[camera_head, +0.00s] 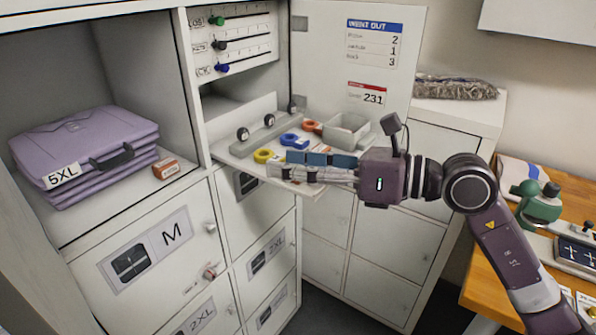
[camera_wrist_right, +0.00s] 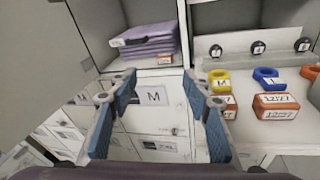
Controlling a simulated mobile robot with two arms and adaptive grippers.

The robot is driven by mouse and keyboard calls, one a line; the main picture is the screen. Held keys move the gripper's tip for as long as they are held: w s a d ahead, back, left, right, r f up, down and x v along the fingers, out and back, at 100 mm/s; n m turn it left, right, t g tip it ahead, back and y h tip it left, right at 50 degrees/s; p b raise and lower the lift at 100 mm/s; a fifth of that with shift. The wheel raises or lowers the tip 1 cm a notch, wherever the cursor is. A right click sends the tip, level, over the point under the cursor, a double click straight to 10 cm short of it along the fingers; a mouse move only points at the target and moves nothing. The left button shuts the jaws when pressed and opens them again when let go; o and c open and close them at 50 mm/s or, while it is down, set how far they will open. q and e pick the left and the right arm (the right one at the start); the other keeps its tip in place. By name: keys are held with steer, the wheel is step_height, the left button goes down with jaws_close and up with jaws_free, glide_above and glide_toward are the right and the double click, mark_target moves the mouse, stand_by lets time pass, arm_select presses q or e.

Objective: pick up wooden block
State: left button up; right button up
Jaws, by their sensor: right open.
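A small orange-brown block (camera_head: 165,169) with a pale label lies on the left shelf, just right of the purple folded stack; it also shows small in the right wrist view (camera_wrist_right: 165,60). Two similar orange-brown blocks sit on the pull-out shelf in the wrist view, one (camera_wrist_right: 277,106) in full view and one (camera_wrist_right: 230,106) partly hidden by my finger. I cannot tell by material which is wooden. My right gripper (camera_head: 280,165) is open, its blue-padded fingers spread (camera_wrist_right: 160,88) with nothing between them, over the pull-out shelf's front edge. My left gripper is out of view.
Purple folded clothes (camera_head: 85,145) tagged 5XL fill the left shelf. Yellow (camera_head: 263,156), blue (camera_head: 290,139) and red rings and a grey bin (camera_head: 348,130) stand on the pull-out shelf. An open cabinet door (camera_head: 350,85) rises behind it. A wooden bench (camera_head: 485,275) is at right.

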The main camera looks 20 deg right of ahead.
steer(key=d+h, duration=0.1)
steer(key=d, duration=0.1)
steer(key=w+d+f+h, duration=0.1)
steer(key=d+h, duration=0.1)
steer(key=w+d+f+h, duration=0.1)
steer(key=d, duration=0.1)
steer(key=shift+w+d+f, duration=0.25)
steer(key=shift+w+d+f+h, duration=0.1)
steer(key=shift+w+h, duration=0.1)
steer(key=shift+h, duration=0.1)
steer(key=p+x, duration=0.3)
steer(key=x, duration=0.3)
steer(key=shift+w+f, duration=0.1)
steer(key=shift+w, duration=0.15)
steer(key=shift+w+a+f, duration=0.25)
steer(key=shift+w+f, duration=0.1)
steer(key=shift+w, duration=0.05)
steer(key=c, duration=0.7)
steer(key=shift+r, duration=0.1)
steer(key=shift+c, duration=0.2)
